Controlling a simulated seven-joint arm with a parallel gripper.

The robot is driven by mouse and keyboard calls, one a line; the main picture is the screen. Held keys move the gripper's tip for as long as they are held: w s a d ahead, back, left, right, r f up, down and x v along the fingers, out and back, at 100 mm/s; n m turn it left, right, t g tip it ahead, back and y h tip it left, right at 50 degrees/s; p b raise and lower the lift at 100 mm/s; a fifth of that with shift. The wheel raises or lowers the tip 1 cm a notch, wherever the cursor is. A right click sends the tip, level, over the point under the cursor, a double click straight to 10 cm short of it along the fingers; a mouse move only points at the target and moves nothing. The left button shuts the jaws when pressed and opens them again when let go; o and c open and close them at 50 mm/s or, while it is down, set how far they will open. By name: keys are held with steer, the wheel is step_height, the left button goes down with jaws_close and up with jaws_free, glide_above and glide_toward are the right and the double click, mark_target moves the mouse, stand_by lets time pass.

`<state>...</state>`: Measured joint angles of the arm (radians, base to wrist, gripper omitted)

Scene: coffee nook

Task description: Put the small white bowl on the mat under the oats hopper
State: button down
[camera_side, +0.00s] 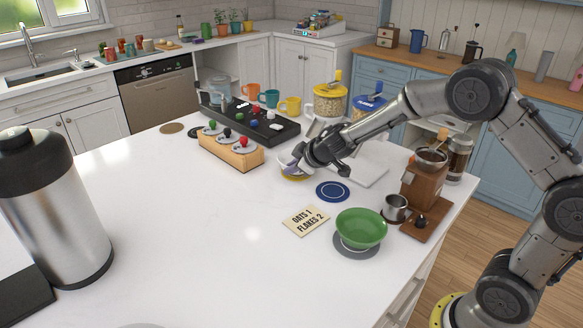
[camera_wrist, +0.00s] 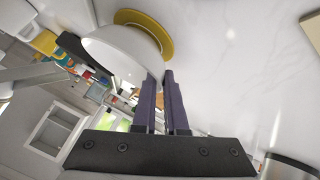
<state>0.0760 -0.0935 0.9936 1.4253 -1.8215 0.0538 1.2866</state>
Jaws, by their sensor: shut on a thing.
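The small white bowl (camera_side: 285,160) is at the yellow mat (camera_side: 293,178), beside my gripper (camera_side: 297,168). In the wrist view, the fingers (camera_wrist: 161,78) are shut on the rim of the bowl (camera_wrist: 120,52), and the yellow mat (camera_wrist: 158,26) shows behind it. I cannot tell whether the bowl touches the mat. Two hoppers stand behind my arm, one with a yellow lid (camera_side: 331,90) and one with a blue lid (camera_side: 369,101). My arm hides their lower parts, and I cannot read which holds oats. A sign (camera_side: 306,220) reads "OATS 1 FLAKES 2".
A blue round mat (camera_side: 333,191) lies to the right of the bowl. A green bowl (camera_side: 361,227) stands on a grey mat nearer the front. A wooden block with several knobs (camera_side: 231,152) stands left.

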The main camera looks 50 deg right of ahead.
stand_by(0.3)
steer(key=c, duration=1)
jaws_free()
steer(key=shift+f, duration=0.1)
steer(key=shift+o, duration=0.2)
steer(key=s+d+r+m+g+h, duration=0.1)
steer(key=s+r+m, duration=0.1)
steer(key=s+r, duration=0.75)
steer(key=s+d+r+m+h, duration=0.2)
steer(key=s+r, duration=0.4)
steer(key=s, duration=0.6)
steer(key=s+a+f+g+y, duration=0.1)
steer(key=s+a, duration=0.3)
steer(key=s, duration=0.4)
steer(key=s+a+f+m+g+y, duration=0.1)
steer(key=s+a+f+g+y, duration=0.1)
steer(key=s, duration=0.5)
steer(key=shift+s+a+y, duration=0.4)
steer(key=shift+a+y, duration=0.3)
steer(key=shift+a, duration=0.4)
